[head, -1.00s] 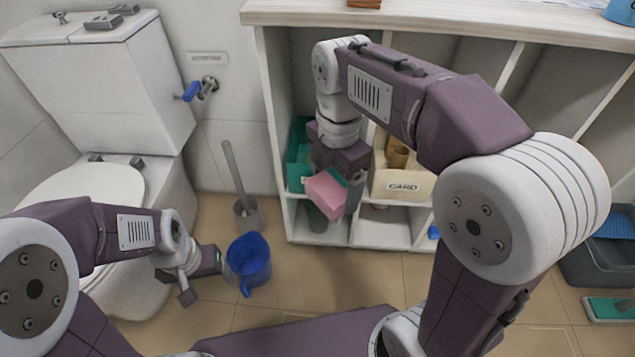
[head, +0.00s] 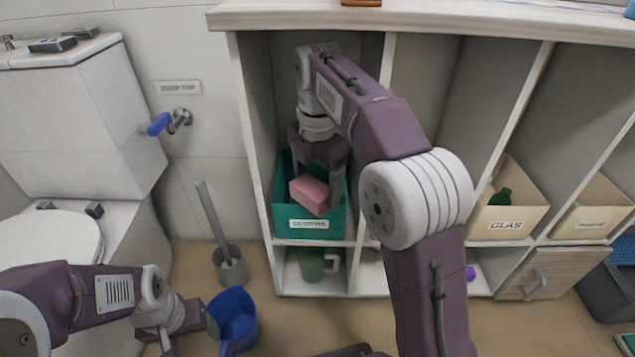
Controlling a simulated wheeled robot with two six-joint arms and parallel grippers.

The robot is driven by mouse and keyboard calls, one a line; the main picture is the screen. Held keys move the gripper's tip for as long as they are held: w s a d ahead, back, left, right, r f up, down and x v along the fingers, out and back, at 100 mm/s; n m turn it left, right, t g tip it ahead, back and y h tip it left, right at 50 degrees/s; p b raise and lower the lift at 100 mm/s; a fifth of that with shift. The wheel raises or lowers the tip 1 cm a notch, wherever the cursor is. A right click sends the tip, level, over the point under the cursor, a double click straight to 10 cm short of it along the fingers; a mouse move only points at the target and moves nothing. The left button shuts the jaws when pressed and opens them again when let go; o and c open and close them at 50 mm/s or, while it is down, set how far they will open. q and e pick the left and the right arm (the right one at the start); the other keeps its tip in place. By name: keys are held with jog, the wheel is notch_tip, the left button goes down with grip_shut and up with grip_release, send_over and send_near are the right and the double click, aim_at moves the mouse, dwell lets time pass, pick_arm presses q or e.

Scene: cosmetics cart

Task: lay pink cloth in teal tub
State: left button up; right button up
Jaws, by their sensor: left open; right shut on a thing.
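The pink cloth (head: 310,193) is a folded block in the head view. My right gripper (head: 318,182) is shut on it and holds it tilted at the mouth of the teal tub (head: 284,209). The tub stands in the left shelf compartment and bears a label reading like "CLOTHS". The cloth overlaps the tub's opening in the picture; I cannot tell whether it touches the bottom. My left gripper (head: 190,333) is open at the lower left, near the blue bucket and away from the cloth. The tub's inside is mostly hidden.
The white shelf unit (head: 428,28) has upright dividers on both sides of the tub's compartment. A green mug (head: 313,264) stands below the tub. A cream "GLAS" bin (head: 508,208) is to the right. The blue bucket (head: 233,316) and a toilet brush holder (head: 232,266) stand on the floor.

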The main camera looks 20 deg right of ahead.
jog(key=w+d+p, duration=0.3)
jog(key=w+p, duration=0.3)
jog(key=w, duration=0.3)
jog(key=f+b, duration=0.3)
jog(key=b, duration=0.1)
jog(key=f+b, duration=0.4)
jog(key=shift+w+a, duration=0.15)
jog(key=shift+w, duration=0.05)
jog(key=shift+w+p, duration=0.2)
jog(key=shift+p, duration=0.15)
jog(key=o, duration=1.3)
jog(key=shift+c, duration=0.2)
notch_tip(320, 180, up, 8)
jog(key=p, duration=0.7)
jog(key=shift+f, duration=0.2)
